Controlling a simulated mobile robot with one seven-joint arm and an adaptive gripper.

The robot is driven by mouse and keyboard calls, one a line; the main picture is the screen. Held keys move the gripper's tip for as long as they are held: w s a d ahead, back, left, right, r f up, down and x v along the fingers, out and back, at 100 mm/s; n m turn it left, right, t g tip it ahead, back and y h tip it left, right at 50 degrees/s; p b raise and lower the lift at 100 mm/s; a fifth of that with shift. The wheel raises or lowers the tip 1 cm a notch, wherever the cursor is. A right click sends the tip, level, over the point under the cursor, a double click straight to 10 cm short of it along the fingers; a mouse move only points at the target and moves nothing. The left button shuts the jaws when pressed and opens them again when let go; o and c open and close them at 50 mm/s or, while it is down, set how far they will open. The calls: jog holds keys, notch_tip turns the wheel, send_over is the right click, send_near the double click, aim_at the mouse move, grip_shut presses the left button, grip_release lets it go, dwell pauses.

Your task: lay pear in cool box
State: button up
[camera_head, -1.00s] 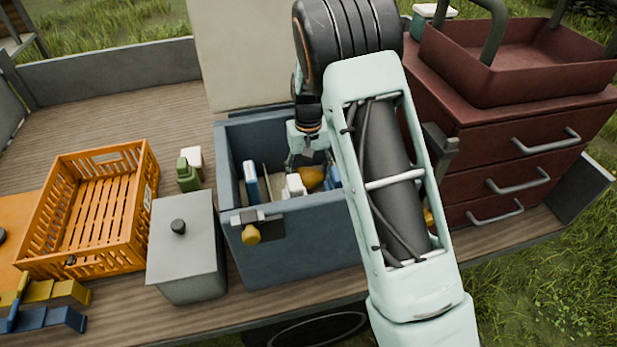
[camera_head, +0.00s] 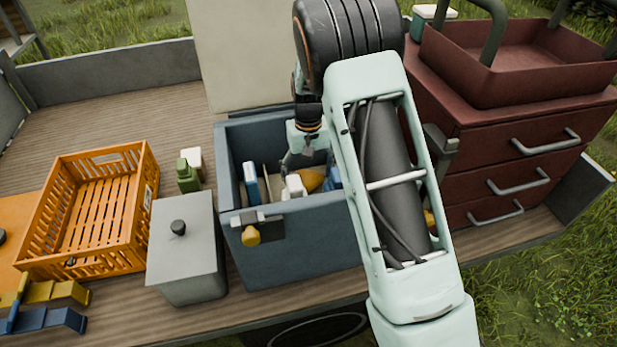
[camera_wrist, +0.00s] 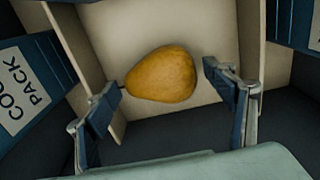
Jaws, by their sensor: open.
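The pear (camera_wrist: 163,75) is golden-yellow and lies on its side in a pale, walled compartment, seen in the wrist view. It also shows inside the cool box in the head view (camera_head: 311,180). The cool box (camera_head: 292,238) is dark blue-grey with its lid open. My gripper (camera_wrist: 164,92) is open above the pear, with a finger to either side of it and no clear grip on it. In the head view my gripper (camera_head: 303,165) is down inside the box, partly hidden by my arm.
Blue cool packs (camera_wrist: 22,90) stand in the box beside the compartment. An orange crate (camera_head: 148,215) and a grey lidded bin (camera_head: 185,262) are to the left of the box. A red drawer cabinet (camera_head: 520,150) is to the right.

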aim_at(308, 171)
notch_tip(308, 171, up, 11)
jog(key=shift+r+p, duration=0.1)
jog(key=shift+p, duration=0.25)
jog(key=shift+r, duration=0.1)
